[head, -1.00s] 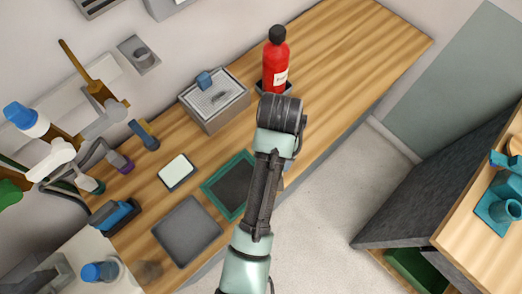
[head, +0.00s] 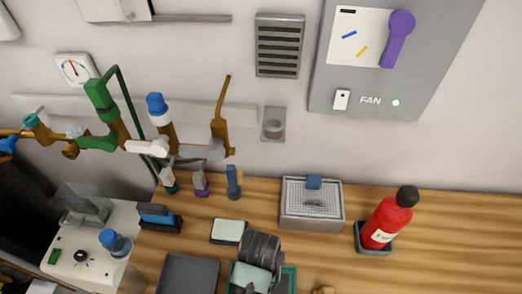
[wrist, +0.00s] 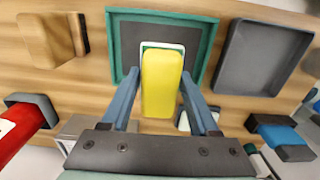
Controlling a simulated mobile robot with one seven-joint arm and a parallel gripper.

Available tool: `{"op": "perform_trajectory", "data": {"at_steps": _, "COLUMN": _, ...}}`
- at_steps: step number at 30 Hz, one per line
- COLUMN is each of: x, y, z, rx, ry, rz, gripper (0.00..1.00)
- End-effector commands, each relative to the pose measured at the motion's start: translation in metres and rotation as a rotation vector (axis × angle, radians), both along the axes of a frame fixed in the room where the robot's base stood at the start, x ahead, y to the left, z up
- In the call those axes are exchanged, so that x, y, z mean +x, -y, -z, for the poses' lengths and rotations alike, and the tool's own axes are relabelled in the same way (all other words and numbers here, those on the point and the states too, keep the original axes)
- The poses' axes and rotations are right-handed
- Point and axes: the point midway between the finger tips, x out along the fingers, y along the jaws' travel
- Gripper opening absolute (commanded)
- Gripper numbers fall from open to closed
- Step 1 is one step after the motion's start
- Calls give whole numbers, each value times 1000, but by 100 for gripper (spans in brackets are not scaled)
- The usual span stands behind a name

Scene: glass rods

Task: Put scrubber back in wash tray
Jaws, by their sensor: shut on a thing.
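The scrubber (wrist: 162,85) is a yellow block with a pale, green-edged far end, in the middle of the wrist view. My gripper (wrist: 159,78) is shut on it, with a blue finger on each side. Beyond it is a teal-rimmed tray with a dark floor (wrist: 125,40), which I take for the wash tray. The scrubber's far end overlaps this floor in the picture; I cannot tell whether it touches. In the head view the teal tray (head: 291,281) is mostly behind my arm, and gripper and scrubber are hidden.
A dark grey tray (head: 188,275) lies left of the teal one. A pale pad (head: 228,231), a grey basin (head: 311,219) and a red bottle (head: 387,222) stand behind. A wooden block (wrist: 45,40) is beside the teal tray. Pipes and valves (head: 150,146) line the wall at left.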

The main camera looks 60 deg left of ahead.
Motion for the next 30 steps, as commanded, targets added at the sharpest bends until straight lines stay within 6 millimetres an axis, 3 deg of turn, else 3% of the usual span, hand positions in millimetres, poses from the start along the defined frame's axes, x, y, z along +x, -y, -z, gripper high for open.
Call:
{"op": "perform_trajectory", "data": {"at_steps": 3, "x": -1, "y": 1, "z": 24, "rx": -3, "ry": -4, "rz": -1, "gripper": 17}}
{"op": "perform_trajectory", "data": {"at_steps": 16, "x": -1, "y": 1, "z": 77, "rx": -2, "ry": -3, "rz": 1, "gripper": 17}}
{"op": "perform_trajectory", "data": {"at_steps": 30, "x": 0, "y": 1, "z": 88, "rx": -1, "ry": -1, "rz": 3, "gripper": 17}}
